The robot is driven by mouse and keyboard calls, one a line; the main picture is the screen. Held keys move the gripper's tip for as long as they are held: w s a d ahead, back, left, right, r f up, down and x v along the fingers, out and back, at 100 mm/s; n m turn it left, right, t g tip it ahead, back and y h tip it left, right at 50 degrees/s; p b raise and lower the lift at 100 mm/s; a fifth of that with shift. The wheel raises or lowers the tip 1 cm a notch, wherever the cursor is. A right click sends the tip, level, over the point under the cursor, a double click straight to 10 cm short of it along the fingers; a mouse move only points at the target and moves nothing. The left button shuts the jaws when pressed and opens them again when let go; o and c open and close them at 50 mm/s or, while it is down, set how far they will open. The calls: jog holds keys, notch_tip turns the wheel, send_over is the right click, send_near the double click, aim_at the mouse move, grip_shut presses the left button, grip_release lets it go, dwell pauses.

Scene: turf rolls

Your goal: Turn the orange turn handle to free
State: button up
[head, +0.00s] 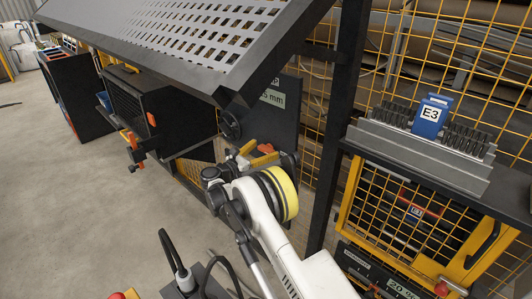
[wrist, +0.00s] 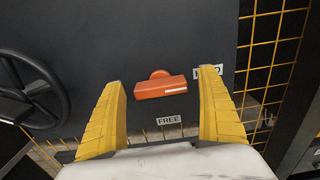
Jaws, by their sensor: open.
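The orange turn handle (wrist: 160,89) sits on a dark panel in the wrist view. It lies nearly level, its right end slightly raised, with a white mark on its right half. A label reading FREE (wrist: 170,119) is below it. Another label (wrist: 209,71) at its upper right is partly hidden by a finger; its word cannot be read in full. My gripper (wrist: 160,84) is open, one yellow finger on each side of the handle with gaps between. In the head view my gripper (head: 259,154) is at the dark panel, with a bit of orange between its fingers.
A black handwheel (wrist: 32,90) is left of the handle. Yellow mesh (wrist: 265,60) and a dark post (head: 338,120) are to the right. A perforated sloping hood (head: 200,40) overhangs from above. A rack with a blue E3 block (head: 430,117) stands at the right.

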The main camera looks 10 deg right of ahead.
jog(key=shift+w+d, duration=0.3)
jog(key=shift+d, duration=0.15)
jog(key=shift+c, duration=0.2)
jog(key=c, duration=1.1)
